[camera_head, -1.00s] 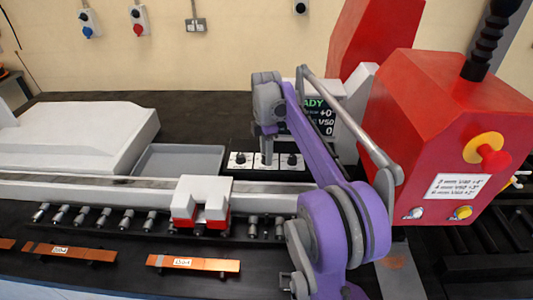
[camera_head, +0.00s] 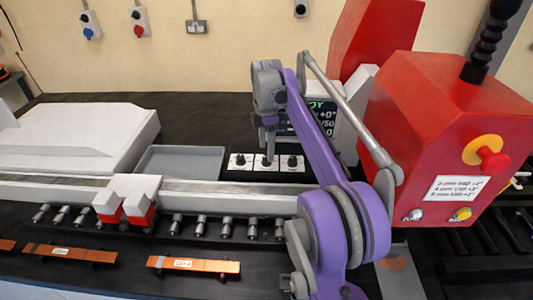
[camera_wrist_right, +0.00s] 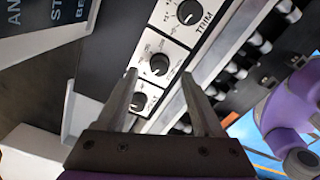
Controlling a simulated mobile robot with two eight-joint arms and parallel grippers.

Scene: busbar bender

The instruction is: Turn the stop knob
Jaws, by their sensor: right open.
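Three black knobs sit on white plates in a row on a dark panel (camera_head: 248,174) behind the rail. My right gripper (camera_head: 268,150) points down over the middle knob (camera_head: 265,161). In the right wrist view the open fingers (camera_wrist_right: 159,74) stand on either side of the middle knob (camera_wrist_right: 159,65), with gaps visible; contact cannot be told. The middle label is unreadable. The white-and-red stop carriage (camera_head: 135,190) sits on the rail (camera_head: 230,197). My left gripper is not in view.
A display (camera_head: 322,115), partly hidden by my right arm, stands behind the panel. The red machine housing (camera_head: 440,120) with a red button is at right. A grey tray (camera_head: 180,160) lies left of the knobs. Copper bars (camera_head: 195,264) lie in front.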

